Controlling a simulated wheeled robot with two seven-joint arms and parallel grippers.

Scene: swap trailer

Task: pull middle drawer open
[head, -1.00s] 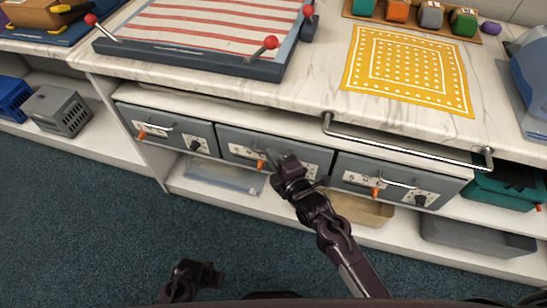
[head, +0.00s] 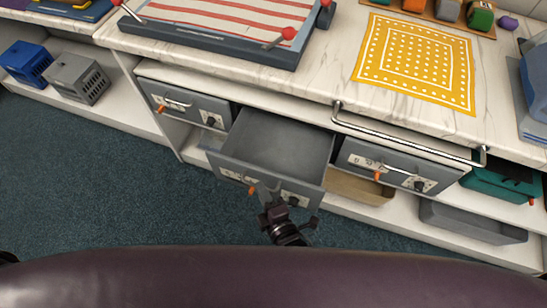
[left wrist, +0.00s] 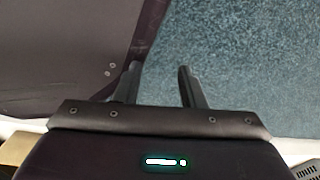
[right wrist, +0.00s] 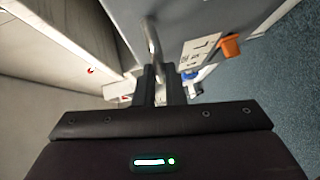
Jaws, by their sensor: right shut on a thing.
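The middle drawer (head: 277,145) is pulled well out from under the counter, and its grey inside looks empty. Its front panel carries an orange knob (head: 251,190) and pale label plates. My right gripper (head: 273,210) is at the drawer front, shut on its metal handle. The handle (right wrist: 151,42) runs up from between the fingers in the right wrist view, with the orange knob (right wrist: 230,46) to the right. My left gripper (left wrist: 160,85) shows in the left wrist view with its fingers apart and nothing between them, above the carpet.
The left drawer (head: 185,105) and right drawer (head: 395,168) are shut. A metal rail (head: 405,142) juts from the counter edge above the right drawer. Below are a tan tray (head: 358,188) and a grey bin (head: 472,222). Carpet in front is clear.

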